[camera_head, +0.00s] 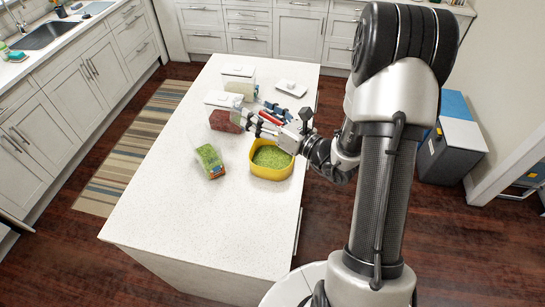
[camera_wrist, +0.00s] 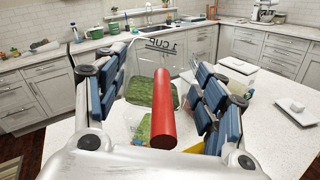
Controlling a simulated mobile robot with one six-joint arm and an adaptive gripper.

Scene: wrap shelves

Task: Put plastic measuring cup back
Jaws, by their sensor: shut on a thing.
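My gripper (camera_head: 267,119) is above the white island, with its fingers on both sides of a red handle. In the wrist view my gripper (camera_wrist: 160,105) is shut on this red handle (camera_wrist: 163,112) of the plastic measuring cup. The cup's clear body, marked "1 CUP" (camera_wrist: 165,45), extends beyond the fingers. Green grains (camera_wrist: 150,92) show in or through the clear body; I cannot tell which. In the head view the handle (camera_head: 270,118) lies above the far side of a yellow bowl (camera_head: 270,174) holding green grains.
A green packet (camera_head: 209,160) lies left of the bowl. A reddish-brown filled container (camera_head: 222,121), a pale container (camera_head: 239,78) and white lids (camera_head: 291,88) (camera_head: 223,99) are farther back. The island's near end (camera_head: 205,222) is clear.

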